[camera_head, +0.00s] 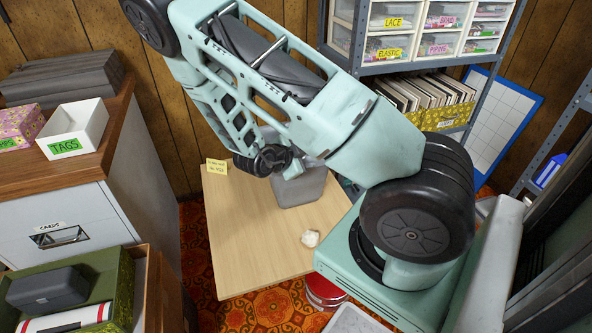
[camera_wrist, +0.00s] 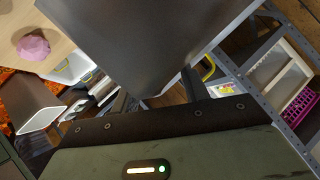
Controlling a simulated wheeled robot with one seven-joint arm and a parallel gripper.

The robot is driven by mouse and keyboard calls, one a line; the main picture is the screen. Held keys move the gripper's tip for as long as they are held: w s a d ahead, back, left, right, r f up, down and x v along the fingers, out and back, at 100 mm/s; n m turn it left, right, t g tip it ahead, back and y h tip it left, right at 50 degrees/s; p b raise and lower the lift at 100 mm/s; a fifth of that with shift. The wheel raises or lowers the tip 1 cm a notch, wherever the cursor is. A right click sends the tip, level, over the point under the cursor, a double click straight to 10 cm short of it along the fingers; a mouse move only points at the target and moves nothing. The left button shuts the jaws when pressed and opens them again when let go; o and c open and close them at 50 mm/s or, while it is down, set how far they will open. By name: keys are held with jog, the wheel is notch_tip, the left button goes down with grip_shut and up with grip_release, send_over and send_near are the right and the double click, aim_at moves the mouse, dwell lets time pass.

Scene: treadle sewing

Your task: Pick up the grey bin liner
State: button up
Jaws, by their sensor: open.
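The grey bin liner (camera_head: 302,190) looks like a plain grey box-shaped thing standing on the pale wooden table (camera_head: 240,235), partly hidden behind my arm in the head view. In the wrist view a large dark grey surface (camera_wrist: 140,40), seemingly the liner, fills the upper middle, very close to the camera. My gripper (camera_wrist: 158,95) is open, one finger on each side of the lower corner of that surface. I cannot tell whether the fingers touch it. In the head view my gripper is hidden behind my arm.
A metal shelf with drawers (camera_head: 440,20) stands behind right; a cabinet (camera_head: 75,215) with a TAGS box (camera_head: 74,128) is left. A red tin (camera_head: 323,292) is below.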

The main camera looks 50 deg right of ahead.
jog(key=shift+d, duration=0.1)
jog(key=shift+c, duration=0.4)
grip_shut()
